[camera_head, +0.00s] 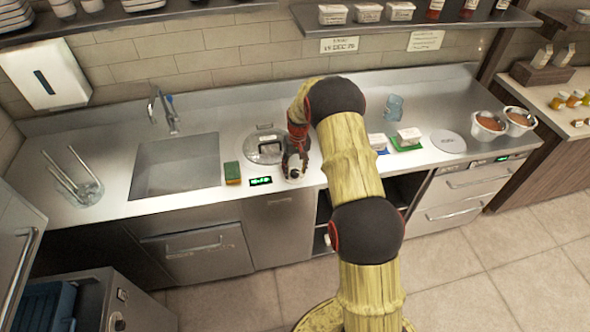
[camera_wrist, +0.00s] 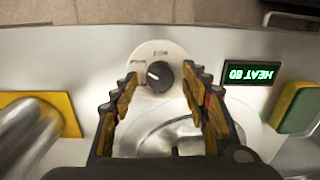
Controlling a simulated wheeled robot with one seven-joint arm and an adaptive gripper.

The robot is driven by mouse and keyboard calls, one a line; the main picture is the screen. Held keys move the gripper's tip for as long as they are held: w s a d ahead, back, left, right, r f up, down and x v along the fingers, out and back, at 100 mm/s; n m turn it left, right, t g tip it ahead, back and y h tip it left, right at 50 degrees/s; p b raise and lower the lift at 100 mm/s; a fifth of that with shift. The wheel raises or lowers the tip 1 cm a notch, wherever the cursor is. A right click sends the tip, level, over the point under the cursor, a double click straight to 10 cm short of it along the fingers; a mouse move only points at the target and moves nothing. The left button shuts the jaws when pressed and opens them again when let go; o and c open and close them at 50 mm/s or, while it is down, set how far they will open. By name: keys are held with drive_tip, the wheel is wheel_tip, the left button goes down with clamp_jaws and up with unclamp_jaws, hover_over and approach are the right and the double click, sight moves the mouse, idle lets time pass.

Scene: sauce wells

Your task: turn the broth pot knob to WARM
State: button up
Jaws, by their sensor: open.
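The dark round broth pot knob (camera_wrist: 162,76) sits on a pale round dial plate (camera_wrist: 150,55) in the wrist view. A light mark shows on its left side in that view. The small lettering on the plate is upside down and too blurred to read surely. My gripper (camera_wrist: 160,86) is open, with one finger on each side of the knob and gaps between. In the head view my gripper (camera_head: 294,170) is low over the counter's front, hiding most of the knob. The lidded broth pot (camera_head: 265,147) is set in the counter behind. A green display (camera_wrist: 250,74) reads HEAT 80, upside down.
A green and yellow sponge (camera_head: 232,173) lies left of the display (camera_head: 260,181) in the head view. A sink (camera_head: 175,167) is farther left. A yellow mat (camera_wrist: 68,115) with a blurred pale object lies left of my fingers in the wrist view.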

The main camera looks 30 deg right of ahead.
sight(297, 171)
drive_tip(key=shift+r, duration=0.1)
wheel_tip(297, 171, up, 12)
drive_tip(key=shift+d, duration=0.3)
idle(0.7)
drive_tip(key=s+a+r+t+b, duration=0.1)
drive_tip(key=s+a+r+b, duration=0.2)
drive_tip(key=s, duration=0.9)
drive_tip(key=s+a+r+n+t+b, duration=0.1)
drive_tip(key=s+a+r+t+b, duration=0.1)
drive_tip(key=s+a+r, duration=0.5)
drive_tip(key=s+a+r+n+t+b, duration=0.1)
drive_tip(key=s+a+r+b, duration=0.4)
drive_tip(key=s+a, duration=0.5)
drive_tip(key=s+t, duration=0.1)
drive_tip(key=s, duration=0.8)
drive_tip(key=shift+s+h, duration=0.25)
drive_tip(key=shift+h, duration=0.05)
drive_tip(key=shift+a+r, duration=0.1)
